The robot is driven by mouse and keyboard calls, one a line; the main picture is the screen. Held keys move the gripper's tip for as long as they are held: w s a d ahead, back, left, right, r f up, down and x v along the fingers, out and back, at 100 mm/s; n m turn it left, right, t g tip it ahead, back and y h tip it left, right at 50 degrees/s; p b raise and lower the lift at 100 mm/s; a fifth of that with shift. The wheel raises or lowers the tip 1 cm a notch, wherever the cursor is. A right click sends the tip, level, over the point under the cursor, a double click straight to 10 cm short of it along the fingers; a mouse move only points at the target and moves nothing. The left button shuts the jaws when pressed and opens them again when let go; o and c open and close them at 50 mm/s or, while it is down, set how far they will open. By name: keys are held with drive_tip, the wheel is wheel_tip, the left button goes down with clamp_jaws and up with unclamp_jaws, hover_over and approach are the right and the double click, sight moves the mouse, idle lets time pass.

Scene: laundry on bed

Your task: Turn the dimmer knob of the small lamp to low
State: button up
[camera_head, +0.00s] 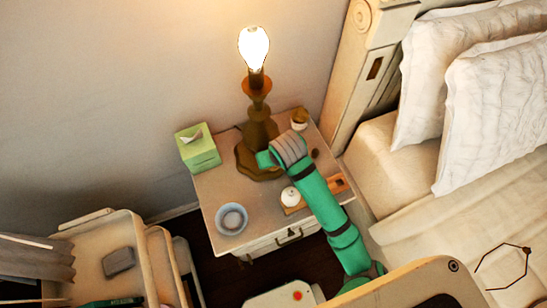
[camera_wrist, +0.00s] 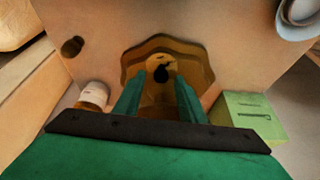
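The lamp (camera_head: 258,92) stands on the nightstand, with a bare bulb glowing brightly above a turned brown stem. In the wrist view its wide, scalloped base (camera_wrist: 196,58) lies right ahead of my gripper. A small dark knob (camera_wrist: 161,74) shows on the base, just beyond and between my fingertips. My gripper (camera_wrist: 158,88) is open, with its two green fingers apart on either side of the knob's line. In the head view my gripper (camera_head: 265,158) is low beside the lamp base, and my arm hides the knob. I cannot tell whether the fingers touch it.
The nightstand (camera_head: 212,188) also holds a green tissue box (camera_head: 198,150), a blue-grey bowl (camera_head: 232,218), a small jar (camera_head: 299,119), a white round pot (camera_head: 290,196) and a wooden tray (camera_head: 337,184). The bed (camera_head: 440,215) is at right, a cart (camera_head: 90,245) at lower left.

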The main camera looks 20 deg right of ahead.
drive_tip(key=v, duration=1)
drive_tip(key=shift+r, duration=0.2)
